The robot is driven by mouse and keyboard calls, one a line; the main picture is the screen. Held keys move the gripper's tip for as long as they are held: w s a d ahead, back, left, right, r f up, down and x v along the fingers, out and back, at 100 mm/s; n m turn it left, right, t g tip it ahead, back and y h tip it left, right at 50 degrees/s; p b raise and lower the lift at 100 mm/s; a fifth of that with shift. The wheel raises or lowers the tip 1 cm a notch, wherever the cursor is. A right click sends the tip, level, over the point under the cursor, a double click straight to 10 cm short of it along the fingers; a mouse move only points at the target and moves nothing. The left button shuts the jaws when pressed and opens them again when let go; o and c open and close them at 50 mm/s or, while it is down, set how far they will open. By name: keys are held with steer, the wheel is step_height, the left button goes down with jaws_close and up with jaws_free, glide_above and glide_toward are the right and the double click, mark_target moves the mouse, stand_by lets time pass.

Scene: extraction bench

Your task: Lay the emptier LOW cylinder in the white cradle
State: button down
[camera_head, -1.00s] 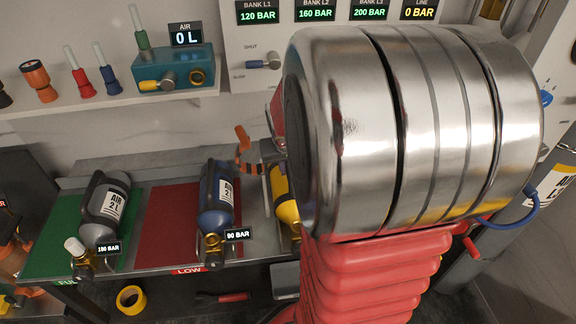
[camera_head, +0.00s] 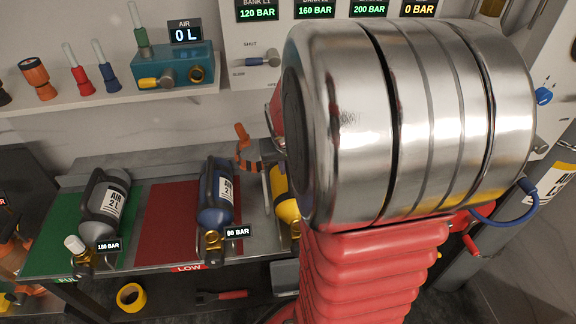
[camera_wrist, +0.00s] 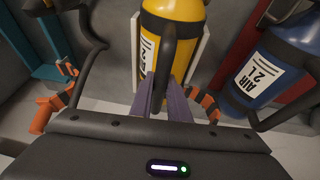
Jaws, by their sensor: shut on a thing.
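The yellow cylinder (camera_head: 284,200) shows only in part in the head view; my arm hides the rest. In the wrist view the yellow cylinder (camera_wrist: 178,22) lies between the pale side edges of the white cradle (camera_wrist: 198,55). My gripper (camera_wrist: 165,90) is shut on its black handle (camera_wrist: 170,50). I cannot tell whether the cylinder rests fully on the cradle. A blue cylinder (camera_head: 214,195) labelled AIR 2L, with a 90 BAR tag, lies on the red LOW mat (camera_head: 165,225); it also shows in the wrist view (camera_wrist: 265,75).
A grey cylinder (camera_head: 102,210) tagged 180 BAR lies on the green mat (camera_head: 45,240). Orange-ended straps (camera_head: 242,135) stand open beside the cradle. A shelf with a teal box (camera_head: 172,72) is behind. Yellow tape (camera_head: 130,298) lies below the bench.

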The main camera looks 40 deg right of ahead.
stand_by(0.3)
steer(key=c, duration=1.6)
jaws_free()
steer(key=shift+s+f, duration=0.15)
steer(key=shift+f, duration=0.05)
steer(key=shift+a+r, duration=0.1)
steer(key=shift+r, duration=0.4)
steer(key=v, duration=1.3)
steer(key=shift+a, duration=0.1)
